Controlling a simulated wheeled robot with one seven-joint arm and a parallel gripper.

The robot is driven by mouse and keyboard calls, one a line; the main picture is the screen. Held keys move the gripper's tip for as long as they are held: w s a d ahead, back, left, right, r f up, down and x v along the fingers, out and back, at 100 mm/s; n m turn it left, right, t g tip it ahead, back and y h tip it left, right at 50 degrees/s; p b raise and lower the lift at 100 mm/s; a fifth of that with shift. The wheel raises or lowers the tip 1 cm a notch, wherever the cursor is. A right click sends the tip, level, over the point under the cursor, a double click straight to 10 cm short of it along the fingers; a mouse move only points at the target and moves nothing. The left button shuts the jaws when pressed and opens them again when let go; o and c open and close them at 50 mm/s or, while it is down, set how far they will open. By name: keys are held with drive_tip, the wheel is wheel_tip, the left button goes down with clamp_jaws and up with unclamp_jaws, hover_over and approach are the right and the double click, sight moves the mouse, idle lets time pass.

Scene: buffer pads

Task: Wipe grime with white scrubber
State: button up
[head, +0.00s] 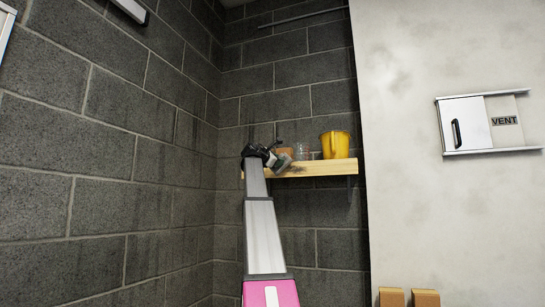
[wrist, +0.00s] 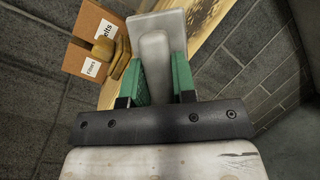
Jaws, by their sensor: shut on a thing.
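The white scrubber (wrist: 172,24) is a pale grey-white block with a raised handle, seen in the wrist view. My gripper (wrist: 158,70) is shut on its handle, with a green finger on each side. In the head view my gripper (head: 271,157) is at the left part of the wooden shelf (head: 335,168), with the scrubber (head: 283,161) tilted at the shelf's front. A dark smudge of grime (head: 299,167) shows on the shelf just right of the scrubber. I cannot tell whether the scrubber touches the shelf.
Dark block walls (head: 150,130) enclose the corner. A vent panel (head: 470,124) is at right.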

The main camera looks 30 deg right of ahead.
sight(284, 168)
drive_tip(key=s+a+f+t+h, duration=0.2)
drive_tip(key=s+f+t+h, duration=0.1)
drive_tip(key=s+f, duration=0.15)
drive_tip(key=shift+w+d+r, duration=0.2)
drive_tip(key=shift+w+d, duration=0.75)
drive_tip(key=shift+d, duration=0.1)
drive_tip(key=shift+w+d+r, duration=0.2)
drive_tip(key=shift+w+d, duration=0.7)
drive_tip(key=shift+d, duration=0.1)
drive_tip(key=shift+w+d, duration=0.6)
drive_tip(key=shift+d, duration=0.15)
